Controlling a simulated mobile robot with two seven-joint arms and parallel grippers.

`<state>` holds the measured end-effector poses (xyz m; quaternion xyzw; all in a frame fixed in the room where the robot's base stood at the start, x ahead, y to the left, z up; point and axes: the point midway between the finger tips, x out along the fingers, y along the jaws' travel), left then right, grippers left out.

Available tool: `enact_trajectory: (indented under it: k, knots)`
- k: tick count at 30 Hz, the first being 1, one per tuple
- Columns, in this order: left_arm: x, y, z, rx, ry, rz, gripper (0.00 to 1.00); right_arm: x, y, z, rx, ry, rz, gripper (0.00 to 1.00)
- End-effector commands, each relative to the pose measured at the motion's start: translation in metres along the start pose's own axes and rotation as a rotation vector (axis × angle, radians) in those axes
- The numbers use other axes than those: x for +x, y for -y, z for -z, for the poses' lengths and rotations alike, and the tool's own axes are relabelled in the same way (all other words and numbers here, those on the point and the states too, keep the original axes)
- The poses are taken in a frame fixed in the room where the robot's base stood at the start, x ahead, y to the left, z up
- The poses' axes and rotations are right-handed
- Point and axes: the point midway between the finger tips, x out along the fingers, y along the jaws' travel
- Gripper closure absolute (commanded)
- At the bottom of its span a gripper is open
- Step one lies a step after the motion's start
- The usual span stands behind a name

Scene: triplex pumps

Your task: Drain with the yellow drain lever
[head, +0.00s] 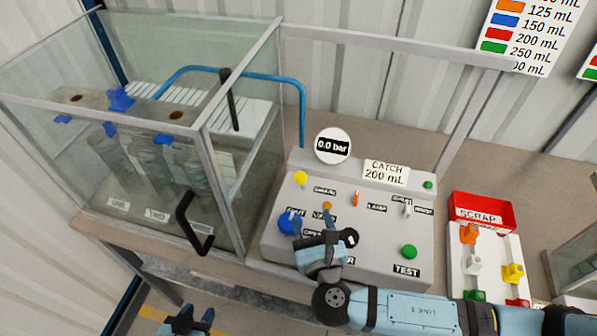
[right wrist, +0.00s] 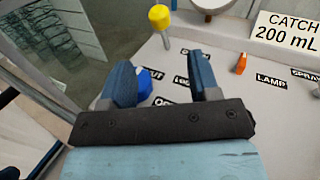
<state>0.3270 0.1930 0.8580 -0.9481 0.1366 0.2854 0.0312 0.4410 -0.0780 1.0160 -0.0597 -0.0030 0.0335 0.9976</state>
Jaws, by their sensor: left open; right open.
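The yellow drain lever (head: 300,178) is a yellow knob on a thin stem at the upper left of the grey control panel (head: 385,228). In the right wrist view the yellow knob (right wrist: 159,17) stands beyond the fingertips, near the top edge. My right gripper (head: 318,238) is over the panel's lower left, open and empty, apart from the yellow lever. In the right wrist view its fingers (right wrist: 163,78) are spread. A blue knob (head: 290,222) is close to its left finger, which partly covers it. My left gripper (head: 187,322) is open at the bottom edge, away from the panel.
A gauge (head: 333,145) reads 0.0 bar beside a CATCH 200 mL sign (head: 386,173). An orange lever (head: 355,198), a white toggle (head: 407,208) and a green button (head: 409,251) stand on the panel. A glass enclosure (head: 150,140) is left; a red SCRAP bin (head: 482,212) is right.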

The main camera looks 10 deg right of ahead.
Motion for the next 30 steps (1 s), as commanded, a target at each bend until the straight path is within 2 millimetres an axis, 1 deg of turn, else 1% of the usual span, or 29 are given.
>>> enact_trajectory:
  k: [1,9,12,15,18,21,30]
  knots:
    - [-0.002,-0.002,0.001,-0.002,0.003,-0.002,0.57,0.01,0.0,-0.003,-0.001,0.004,0.002,0.44]
    - [-0.006,-0.002,0.007,-0.002,0.005,-0.002,0.57,0.069,0.001,-0.004,0.0,0.003,0.001,0.44]
    - [-0.007,-0.001,0.011,0.0,0.001,0.001,0.57,0.088,0.001,-0.003,0.0,0.002,0.002,0.44]
    - [-0.008,0.001,0.013,0.001,-0.001,0.004,0.57,0.103,0.001,-0.002,0.001,0.001,0.001,0.44]
    - [-0.009,0.003,0.014,0.001,-0.002,0.007,0.57,0.114,0.0,-0.001,0.002,0.0,0.001,0.44]
    - [-0.009,0.003,0.014,0.001,-0.002,0.008,0.57,0.12,0.0,-0.001,0.002,0.0,0.001,0.44]
    - [-0.009,0.003,0.014,0.001,-0.003,0.008,0.57,0.122,0.0,0.0,0.003,-0.001,0.0,0.44]
